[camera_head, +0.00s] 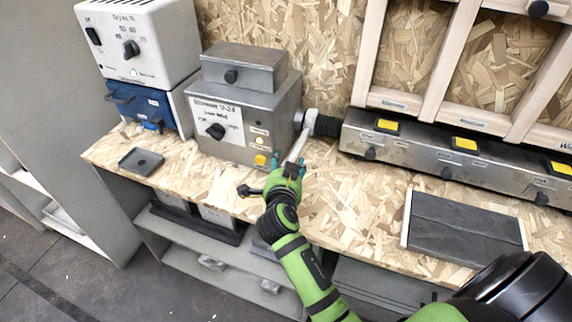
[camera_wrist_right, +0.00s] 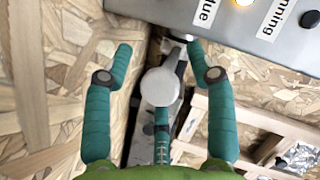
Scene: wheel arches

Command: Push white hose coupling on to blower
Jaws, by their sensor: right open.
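The blower (camera_head: 232,118) is a grey metal box with a black knob and a printed label, standing on the chipboard bench. At its right side sits the white hose coupling (camera_head: 310,119), with a black ribbed hose (camera_head: 327,125) behind it. I cannot tell whether the coupling touches the blower. A pale bar (camera_head: 297,147) slants down from the coupling towards my right gripper (camera_head: 289,168). In the right wrist view, a white rounded end (camera_wrist_right: 160,87) lies between the open teal fingers (camera_wrist_right: 158,70), with clear gaps at both sides. My left gripper is not in view.
A white control box (camera_head: 140,45) on a blue unit (camera_head: 140,105) stands left of the blower. A black tray (camera_head: 141,161) lies on the bench. A steel strip with yellow labels (camera_head: 420,148) runs along the back right. A dark panel (camera_head: 465,228) lies at right.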

